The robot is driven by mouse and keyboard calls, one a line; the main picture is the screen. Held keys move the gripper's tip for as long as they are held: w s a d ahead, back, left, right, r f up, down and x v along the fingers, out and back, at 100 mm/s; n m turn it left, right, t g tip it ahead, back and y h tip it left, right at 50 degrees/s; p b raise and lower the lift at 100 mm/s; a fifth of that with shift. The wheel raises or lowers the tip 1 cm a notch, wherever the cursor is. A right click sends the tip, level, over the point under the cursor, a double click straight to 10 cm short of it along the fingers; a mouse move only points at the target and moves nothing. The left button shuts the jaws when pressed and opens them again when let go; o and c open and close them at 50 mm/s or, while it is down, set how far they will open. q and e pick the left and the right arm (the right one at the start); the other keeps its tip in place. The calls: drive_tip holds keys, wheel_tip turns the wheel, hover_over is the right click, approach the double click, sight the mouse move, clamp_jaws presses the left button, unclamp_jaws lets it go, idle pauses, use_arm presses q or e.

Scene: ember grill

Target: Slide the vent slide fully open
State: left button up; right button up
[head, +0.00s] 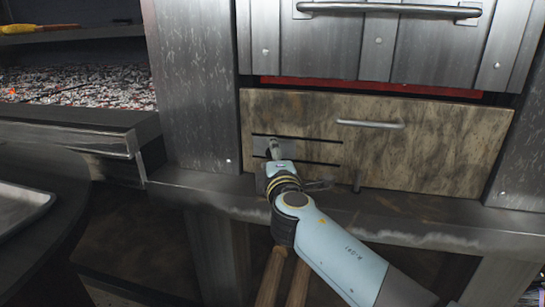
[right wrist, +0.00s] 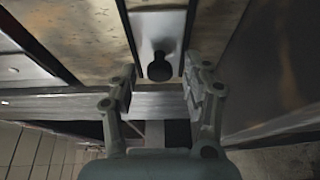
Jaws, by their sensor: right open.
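The vent slide (head: 260,144) is a small pale metal plate with a knob, set between two dark horizontal slots at the left end of a worn tan panel. In the right wrist view the slide plate (right wrist: 160,30) shows close up, with its dark round knob (right wrist: 159,68). My right gripper (head: 278,162) is at the slide and hides part of it in the head view. In the right wrist view its open fingers (right wrist: 160,92) stand on either side of the knob, with gaps on both sides. My left gripper is not in view.
The panel's bar handle (head: 370,124) is right of the slide. A steel ledge (head: 420,225) runs below the panel. Two wooden handles (head: 270,277) stand below my right arm. A bed of embers (head: 80,87) and a metal tray (head: 20,207) are at left.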

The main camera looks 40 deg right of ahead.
clamp_jaws()
drive_tip(key=s+d, duration=0.6)
drive_tip(key=s, duration=0.1)
drive_tip(key=shift+s+d+f+b, duration=0.1)
drive_tip(key=shift+s+f+b, duration=0.1)
drive_tip(key=shift+b, duration=0.2)
drive_tip(key=shift+s+d, duration=0.25)
